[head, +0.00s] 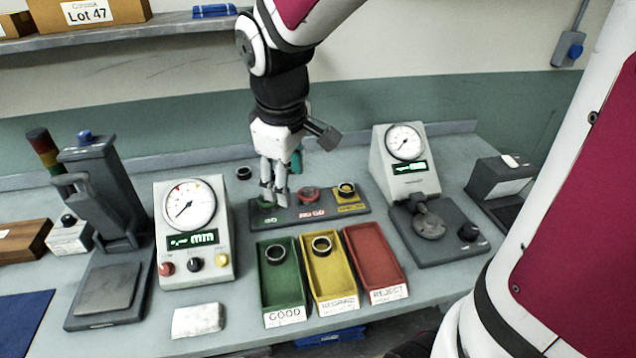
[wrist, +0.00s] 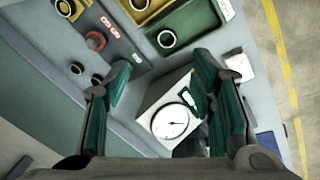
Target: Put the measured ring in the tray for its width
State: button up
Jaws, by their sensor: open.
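My gripper (head: 274,197) is open above the left end of a dark gauge strip; nothing shows between its fingers in the wrist view (wrist: 163,95). A dark ring (head: 276,254) lies in the green GOOD tray (head: 285,299), and another ring (head: 322,245) lies in the yellow REGRIND tray (head: 335,286). The red REJECT tray (head: 376,262) looks empty. A dark ring (head: 243,172) stands on the bench behind the strip. The wrist view shows two small dark round things (wrist: 77,68) there. I cannot tell which ring is the measured one.
The strip (head: 325,217) carries a red round piece (head: 308,193) and a dark ring at its yellow label (head: 346,190). A dial gauge box (head: 194,237) stands left of the trays. A dial gauge with a stage (head: 406,165) stands right.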

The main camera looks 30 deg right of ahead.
jog(key=s+r+m+t, duration=0.1)
jog(key=s+r+m, duration=0.2)
jog(key=s, duration=0.4)
jog(key=s+r+m+t+y, duration=0.1)
jog(key=s+r+m+t, duration=0.1)
jog(key=s+r+m, duration=0.2)
jog(key=s+a, duration=0.1)
jog(key=s, duration=0.2)
jog(key=shift+s+r, duration=0.2)
jog(key=shift+r, duration=0.1)
dwell(0.4)
